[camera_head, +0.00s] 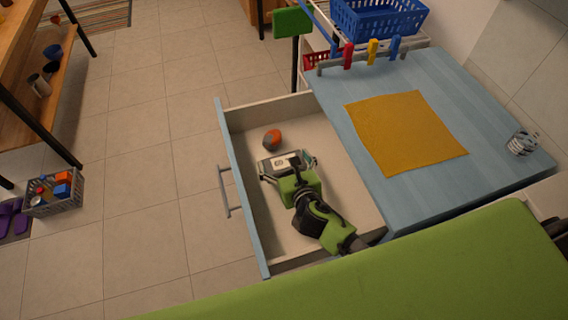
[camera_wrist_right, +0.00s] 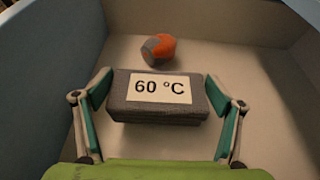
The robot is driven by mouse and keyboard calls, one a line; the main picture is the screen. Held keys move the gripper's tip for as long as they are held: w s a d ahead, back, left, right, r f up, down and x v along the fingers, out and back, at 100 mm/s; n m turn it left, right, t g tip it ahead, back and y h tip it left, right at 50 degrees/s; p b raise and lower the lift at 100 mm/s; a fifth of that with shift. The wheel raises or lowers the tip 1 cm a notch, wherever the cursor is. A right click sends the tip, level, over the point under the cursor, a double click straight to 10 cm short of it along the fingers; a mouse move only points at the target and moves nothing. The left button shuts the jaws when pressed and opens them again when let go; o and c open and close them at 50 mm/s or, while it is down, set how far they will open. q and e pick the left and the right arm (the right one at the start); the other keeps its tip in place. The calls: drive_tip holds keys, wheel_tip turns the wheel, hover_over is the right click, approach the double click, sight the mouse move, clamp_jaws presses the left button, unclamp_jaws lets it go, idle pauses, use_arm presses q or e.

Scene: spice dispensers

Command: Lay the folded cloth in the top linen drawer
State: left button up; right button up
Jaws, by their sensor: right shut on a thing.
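The folded cloth is a grey block with a white "60 °C" label (camera_wrist_right: 158,98); it also shows in the head view (camera_head: 275,165). My right gripper (camera_wrist_right: 158,106) is shut on it, with a finger at each side. In the head view my right gripper (camera_head: 286,166) reaches into the open linen drawer (camera_head: 245,205), which has a blue front and a pale inside. The cloth is within the drawer walls; whether it touches the drawer floor I cannot tell. My left gripper is not in view.
An orange and grey ball (camera_head: 272,139) lies in the drawer beyond the cloth. The blue cabinet top (camera_head: 435,85) to the right carries a yellow cloth (camera_head: 405,132) and a small wire-like item (camera_head: 522,143). A blue basket (camera_head: 378,18) stands behind. The drawer floor near the front is clear.

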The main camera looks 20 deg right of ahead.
drive_tip(key=shift+w+f, duration=0.1)
drive_tip(key=shift+f, duration=0.6)
drive_tip(key=shift+f, duration=0.2)
drive_tip(key=o, duration=1.1)
drive_tip(key=shift+c, duration=0.2)
drive_tip(key=shift+r, duration=0.25)
drive_tip(key=v, duration=1.2)
